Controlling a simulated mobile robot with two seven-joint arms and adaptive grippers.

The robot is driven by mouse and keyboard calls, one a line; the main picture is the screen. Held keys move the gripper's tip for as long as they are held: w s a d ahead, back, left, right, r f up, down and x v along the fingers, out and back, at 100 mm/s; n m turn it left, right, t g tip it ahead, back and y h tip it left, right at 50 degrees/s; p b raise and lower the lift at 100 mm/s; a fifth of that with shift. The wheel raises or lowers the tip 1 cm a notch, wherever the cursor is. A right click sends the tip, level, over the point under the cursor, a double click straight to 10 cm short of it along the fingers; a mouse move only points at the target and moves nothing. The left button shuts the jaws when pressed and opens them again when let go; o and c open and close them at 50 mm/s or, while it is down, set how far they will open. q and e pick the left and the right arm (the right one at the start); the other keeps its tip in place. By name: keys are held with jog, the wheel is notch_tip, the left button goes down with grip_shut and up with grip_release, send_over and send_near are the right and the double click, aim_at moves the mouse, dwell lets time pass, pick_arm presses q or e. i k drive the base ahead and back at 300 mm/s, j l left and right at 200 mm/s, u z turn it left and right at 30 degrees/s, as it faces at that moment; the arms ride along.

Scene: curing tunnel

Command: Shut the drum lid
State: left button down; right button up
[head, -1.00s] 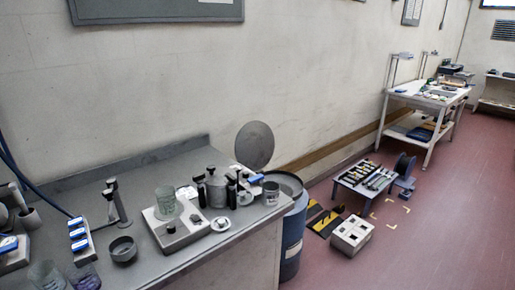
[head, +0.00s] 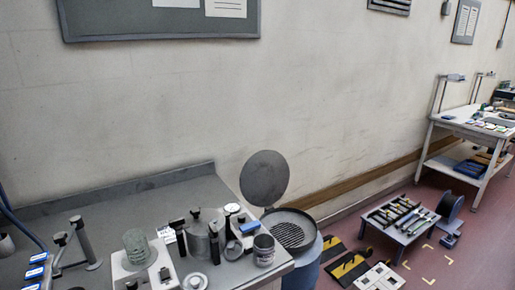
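The blue drum (head: 308,270) stands on the floor just past the right end of the grey counter, in the head view. Its round grey lid (head: 265,178) is raised nearly upright at the drum's back left, near the wall. Neither of my grippers shows in the head view.
The counter (head: 130,207) holds bottles, a jar (head: 263,250) and several small devices near the drum. Yellow-and-black plates (head: 348,268), a white box (head: 379,277) and a low tool table (head: 402,219) stand right of the drum. A workbench (head: 470,130) stands farther right.

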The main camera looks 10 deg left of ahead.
aim_at(265, 177)
jog(key=i+l+u, duration=0.1)
jog(key=i+l, duration=0.2)
jog(key=i+l+u, duration=0.1)
jog(key=i+l, duration=0.15)
jog(key=l, duration=0.15)
jog(key=i+l+u, duration=0.1)
jog(key=i+l, duration=0.2)
jog(key=i+l+u, duration=0.1)
jog(key=i+l, duration=0.15)
jog(key=l, duration=0.3)
jog(key=i+l+u, duration=0.1)
jog(key=l, duration=0.3)
jog(key=i, duration=0.1)
